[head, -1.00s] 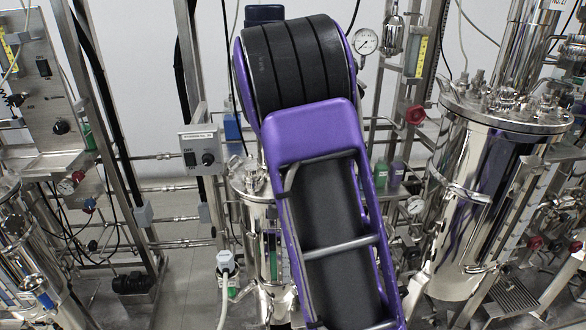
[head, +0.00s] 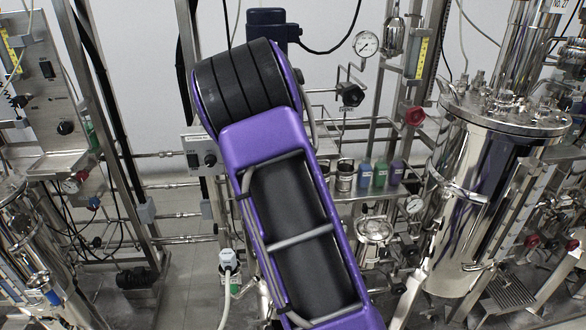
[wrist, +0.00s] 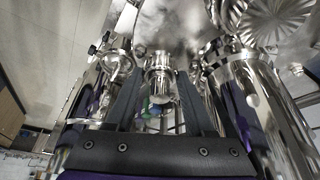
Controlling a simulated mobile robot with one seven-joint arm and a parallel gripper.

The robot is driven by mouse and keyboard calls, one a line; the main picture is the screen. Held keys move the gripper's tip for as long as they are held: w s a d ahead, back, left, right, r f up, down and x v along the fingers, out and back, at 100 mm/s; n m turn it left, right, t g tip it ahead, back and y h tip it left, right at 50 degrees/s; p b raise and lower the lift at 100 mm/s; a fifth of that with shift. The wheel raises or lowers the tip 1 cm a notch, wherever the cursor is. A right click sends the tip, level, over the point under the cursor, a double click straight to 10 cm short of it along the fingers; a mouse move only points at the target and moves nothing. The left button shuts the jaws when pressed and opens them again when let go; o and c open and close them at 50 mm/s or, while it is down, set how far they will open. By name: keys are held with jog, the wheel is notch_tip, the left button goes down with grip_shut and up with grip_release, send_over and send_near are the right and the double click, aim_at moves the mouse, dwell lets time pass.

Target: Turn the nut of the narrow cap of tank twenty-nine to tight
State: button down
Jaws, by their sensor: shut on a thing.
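My gripper (wrist: 159,85) shows in the wrist view, its two dark fingers on either side of a shiny, round metal fitting (wrist: 160,84). It is shut on this fitting, but I cannot tell from its shape whether it is the nut of the narrow cap. How tight it is cannot be seen. In the head view my purple and black arm covers the middle, and my gripper is hidden. A large steel tank (head: 478,190) stands at the right, its lid (head: 505,110) crowded with fittings. I see no clear number for tank twenty-nine.
Polished vessels flank my fingers closely in the wrist view, one of them at the right (wrist: 265,105). In the head view a pressure gauge (head: 366,43), a control box (head: 205,155), a shelf of coloured bottles (head: 380,175) and another tank (head: 35,265) surround my arm.

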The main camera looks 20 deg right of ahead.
jog(key=shift+w+m+g+p, duration=0.1)
jog(key=shift+m+g+p, duration=0.35)
jog(key=shift+m, duration=0.65)
jog(key=shift+c, duration=1.3)
grip_release()
